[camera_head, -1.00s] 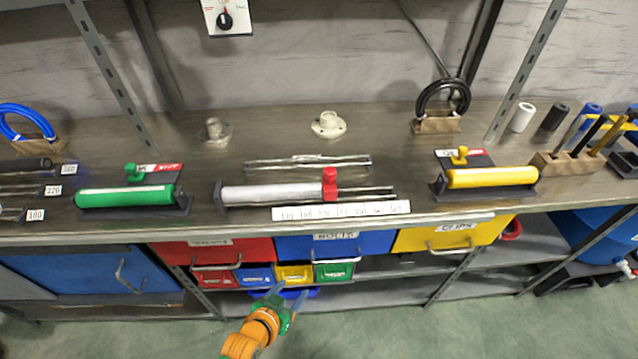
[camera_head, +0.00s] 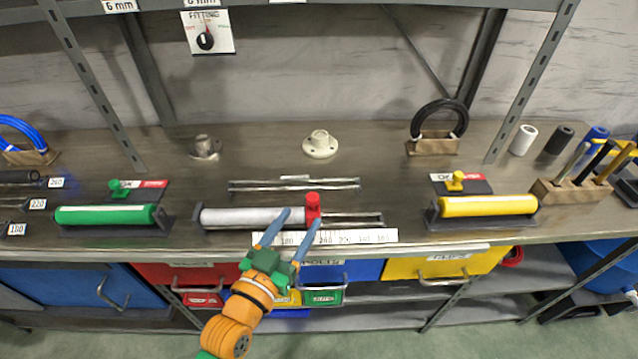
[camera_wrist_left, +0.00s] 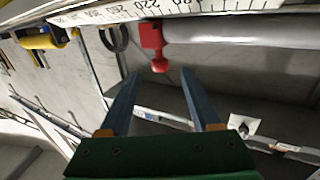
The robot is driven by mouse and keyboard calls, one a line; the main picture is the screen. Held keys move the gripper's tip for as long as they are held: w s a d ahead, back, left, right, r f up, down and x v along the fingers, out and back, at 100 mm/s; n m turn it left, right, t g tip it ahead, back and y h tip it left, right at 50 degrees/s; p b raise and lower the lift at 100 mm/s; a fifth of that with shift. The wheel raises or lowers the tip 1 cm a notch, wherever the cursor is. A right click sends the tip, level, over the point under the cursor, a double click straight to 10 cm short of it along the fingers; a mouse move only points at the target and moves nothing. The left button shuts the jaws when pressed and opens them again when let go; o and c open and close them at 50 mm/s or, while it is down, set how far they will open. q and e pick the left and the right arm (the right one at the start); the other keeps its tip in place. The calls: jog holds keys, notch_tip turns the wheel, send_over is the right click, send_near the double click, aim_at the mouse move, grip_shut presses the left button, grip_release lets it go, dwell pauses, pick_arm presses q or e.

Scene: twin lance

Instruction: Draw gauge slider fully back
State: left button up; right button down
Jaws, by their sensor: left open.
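The gauge slider (camera_head: 313,207) is a red block with a red knob on top, on the rails of the gauge at the right end of a light grey cylinder (camera_head: 245,217). A white number scale (camera_head: 340,237) runs along the bench's front edge before it. My left gripper (camera_head: 301,217) is open, its two blue fingers pointing up at the gauge just in front of it. The right finger is near the slider; contact cannot be told. In the left wrist view the slider (camera_wrist_left: 152,42) shows beyond the open, empty fingers (camera_wrist_left: 158,85). My right gripper is not in view.
A green cylinder (camera_head: 105,215) on a stand lies left and a yellow one (camera_head: 488,206) right. Thin rails (camera_head: 293,186) and flanged fittings (camera_head: 320,145) sit behind the gauge. Coloured bins (camera_head: 445,265) hang below the bench edge. The rails right of the slider look clear.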

aim_at(309, 201)
pick_arm(q)
jog(key=x, duration=0.4)
jog(key=r+x, duration=0.1)
jog(key=x, duration=0.1)
jog(key=shift+w+d+f, duration=0.2)
jog(key=shift+w+d, duration=0.05)
jog(key=shift+w, duration=0.25)
jog(key=shift+s, duration=0.15)
grip_shut()
dwell(0.7)
